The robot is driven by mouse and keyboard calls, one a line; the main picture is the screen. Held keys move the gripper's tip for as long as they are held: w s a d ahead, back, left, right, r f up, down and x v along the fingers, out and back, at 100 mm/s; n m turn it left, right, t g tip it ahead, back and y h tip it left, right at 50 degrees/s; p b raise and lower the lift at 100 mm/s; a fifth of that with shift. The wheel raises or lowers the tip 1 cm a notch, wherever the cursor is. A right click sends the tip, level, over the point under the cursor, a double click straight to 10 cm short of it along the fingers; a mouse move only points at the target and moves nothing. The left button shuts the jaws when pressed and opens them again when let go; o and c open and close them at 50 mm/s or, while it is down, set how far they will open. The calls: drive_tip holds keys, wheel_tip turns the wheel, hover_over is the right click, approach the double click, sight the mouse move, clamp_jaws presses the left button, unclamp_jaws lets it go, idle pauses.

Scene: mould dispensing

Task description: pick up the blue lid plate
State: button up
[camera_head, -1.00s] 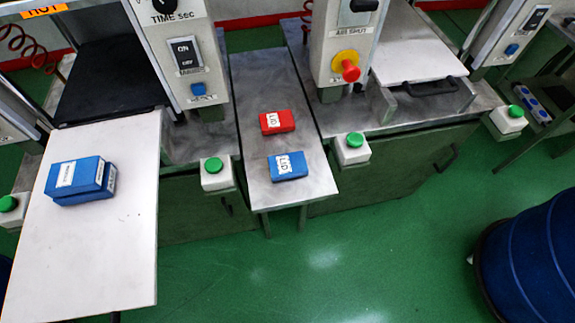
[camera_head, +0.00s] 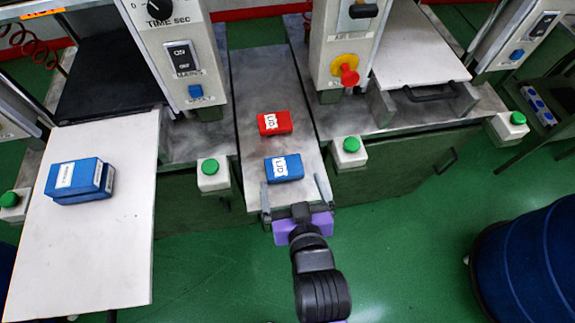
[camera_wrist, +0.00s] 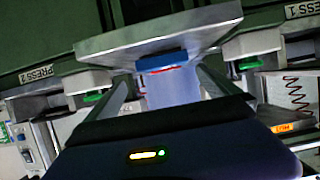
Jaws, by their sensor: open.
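The blue lid plate (camera_head: 284,168), a small block with a white "LID" label, lies near the front of the narrow metal table. It also shows in the wrist view (camera_wrist: 162,61), in line with the space between my fingers. My gripper (camera_head: 296,188) is open and empty at the table's front end. Its two fingers are spread wide, and the blue lid lies just beyond their tips. Whether the fingers touch anything is hard to tell. A red lid plate (camera_head: 274,123), also labelled "LID", lies just behind the blue one, apart from it.
A white board (camera_head: 120,220) at the left bears two stacked blue blocks (camera_head: 80,180). Green push buttons stand on either side of the metal table (camera_head: 257,70), left (camera_head: 210,166) and right (camera_head: 351,145). Press control boxes rise behind. A blue drum (camera_head: 530,262) stands right; green floor is clear in front.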

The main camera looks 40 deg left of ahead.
sight(284, 167)
drive_tip(key=shift+s+a+x, duration=0.1)
drive_tip(key=shift+s+x, duration=0.05)
drive_tip(key=shift+x, duration=1.8)
drive_tip(key=shift+s+a+x, duration=0.15)
drive_tip(key=shift+x, duration=1.75)
drive_tip(key=shift+p, duration=0.3)
drive_tip(key=c, duration=1.6)
